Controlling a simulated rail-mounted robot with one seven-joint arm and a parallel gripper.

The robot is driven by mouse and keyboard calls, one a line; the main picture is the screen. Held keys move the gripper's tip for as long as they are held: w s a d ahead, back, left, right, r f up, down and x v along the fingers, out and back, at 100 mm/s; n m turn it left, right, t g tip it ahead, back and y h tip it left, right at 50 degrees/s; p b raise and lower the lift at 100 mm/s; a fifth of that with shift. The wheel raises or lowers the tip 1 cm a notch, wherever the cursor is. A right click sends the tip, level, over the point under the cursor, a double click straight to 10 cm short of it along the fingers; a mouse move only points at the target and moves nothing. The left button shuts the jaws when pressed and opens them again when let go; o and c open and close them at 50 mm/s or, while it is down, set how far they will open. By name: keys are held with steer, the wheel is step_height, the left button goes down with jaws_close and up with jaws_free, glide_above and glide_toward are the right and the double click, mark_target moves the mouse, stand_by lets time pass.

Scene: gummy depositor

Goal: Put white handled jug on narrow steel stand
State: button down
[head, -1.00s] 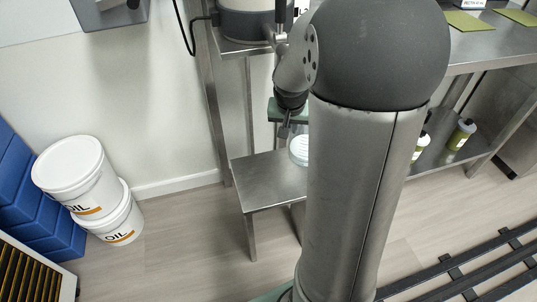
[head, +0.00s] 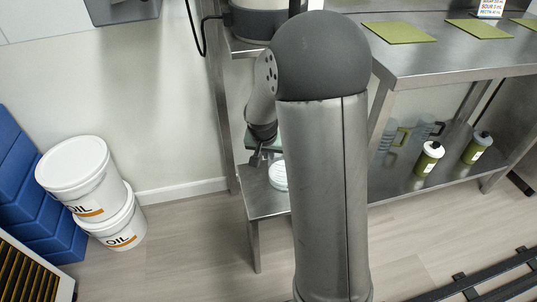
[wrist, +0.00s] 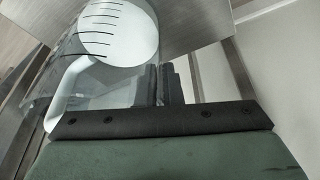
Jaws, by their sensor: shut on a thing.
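The white handled jug (wrist: 118,35) is clear-walled with dark measuring marks, a white round part and a white handle. In the head view it shows only in part (head: 278,176), beside my arm and over the narrow steel stand (head: 262,205). My gripper (wrist: 165,85) is shut on the jug, with its dark fingers at the jug's side; the exact grip point is unclear. It also shows in the head view (head: 259,157). The stand's top lies behind the jug in the wrist view (wrist: 185,20). I cannot tell whether the jug touches it. My arm hides the stand's right part.
A steel table (head: 450,60) with green mats stands on the right. Its lower shelf (head: 400,180) holds green bottles (head: 429,158) and other handled jugs (head: 392,138). Stacked oil buckets (head: 85,185) and blue bins (head: 35,215) stand left. Floor left of the stand is clear.

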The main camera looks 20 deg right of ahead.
steer(key=shift+r, duration=0.15)
steer(key=shift+f, duration=0.2)
steer(key=c, duration=1.6)
jaws_free()
steer(key=shift+o, duration=0.2)
steer(key=shift+r, duration=0.1)
steer(key=p+v, duration=0.3)
steer(key=v, duration=0.9)
steer(key=s+a+n+g+y, duration=0.1)
steer(key=s+a+n, duration=0.2)
steer(key=s, duration=0.8)
steer(key=s+a+f+n+g+y, duration=0.1)
steer(key=s+a+n, duration=0.3)
steer(key=s, duration=0.7)
steer(key=shift+s+a+f+g, duration=0.3)
steer(key=shift+s+g, duration=0.1)
steer(key=shift+g, duration=0.4)
